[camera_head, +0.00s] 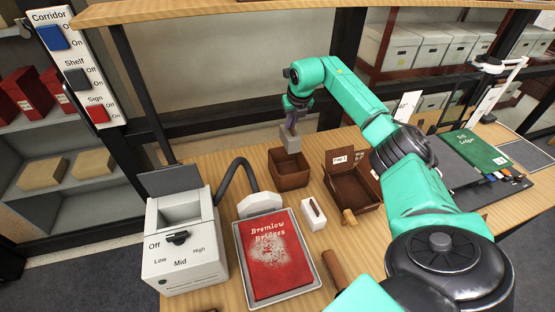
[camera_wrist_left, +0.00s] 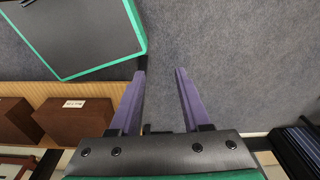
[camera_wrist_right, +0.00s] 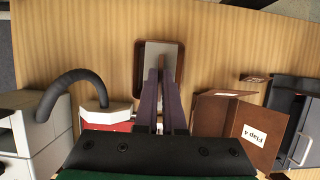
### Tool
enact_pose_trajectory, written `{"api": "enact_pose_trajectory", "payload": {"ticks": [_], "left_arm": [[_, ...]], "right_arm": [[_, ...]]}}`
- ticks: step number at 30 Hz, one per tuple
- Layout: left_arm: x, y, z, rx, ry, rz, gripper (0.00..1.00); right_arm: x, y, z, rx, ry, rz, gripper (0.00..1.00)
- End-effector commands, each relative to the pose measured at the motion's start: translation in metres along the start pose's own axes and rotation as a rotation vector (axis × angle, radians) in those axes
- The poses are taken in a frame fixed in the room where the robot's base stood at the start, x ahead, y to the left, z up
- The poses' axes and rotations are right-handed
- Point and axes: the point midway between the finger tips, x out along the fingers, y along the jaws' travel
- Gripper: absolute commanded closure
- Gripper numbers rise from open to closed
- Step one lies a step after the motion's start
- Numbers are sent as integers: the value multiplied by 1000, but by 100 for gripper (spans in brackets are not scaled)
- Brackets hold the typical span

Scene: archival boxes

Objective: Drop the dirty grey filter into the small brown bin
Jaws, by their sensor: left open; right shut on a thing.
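The grey filter (camera_head: 290,143) is a small grey block. My right gripper (camera_head: 291,122) is shut on its upper part and holds it upright above the small brown bin (camera_head: 289,181). In the right wrist view the filter (camera_wrist_right: 161,57) lies between the purple fingertips (camera_wrist_right: 161,72), with the dark bin rim (camera_wrist_right: 138,72) around it. The filter's lower end looks over the bin's opening; its exact height is hard to tell. My left gripper (camera_wrist_left: 160,72) is open and empty in the left wrist view, over the grey floor, and I do not see it in the head view.
A brown flap box (camera_head: 352,190) stands right of the bin. In front are a white block (camera_head: 314,214) and a red book (camera_head: 274,255) on a tray. A grey machine (camera_head: 182,240) with a black hose (camera_head: 234,172) stands left. A green ledger (camera_head: 468,150) lies right.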

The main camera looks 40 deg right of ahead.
Motion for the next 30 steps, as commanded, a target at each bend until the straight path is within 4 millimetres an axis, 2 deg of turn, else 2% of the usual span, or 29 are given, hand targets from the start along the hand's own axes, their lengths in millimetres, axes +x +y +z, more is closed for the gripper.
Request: {"api": "enact_pose_trajectory", "payload": {"ticks": [2, 9, 11, 14, 20, 23, 24, 30], "left_arm": [[11, 0, 3, -1, -2, 0, 52], [46, 7, 43, -2, -59, 8, 52], [52, 7, 47, -1, -64, 9, 52], [56, 7, 42, -1, -56, 8, 52], [54, 2, 10, -1, -4, 1, 52], [54, 2, 11, -1, -5, 1, 52], [54, 2, 13, -1, -9, 2, 52], [54, 4, 27, -1, -31, 5, 52]], "right_arm": [[10, 0, -4, 0, 1, 0, 100], [46, 0, -19, 0, 0, 0, 100], [52, 0, -22, -1, 0, 0, 100], [55, 0, -23, -1, 0, 0, 100], [53, 0, -22, 0, 0, 0, 100], [53, 0, -22, 0, 0, 0, 63], [53, 0, -22, 0, 0, 0, 59], [53, 0, -22, 0, 0, 0, 59]]}}
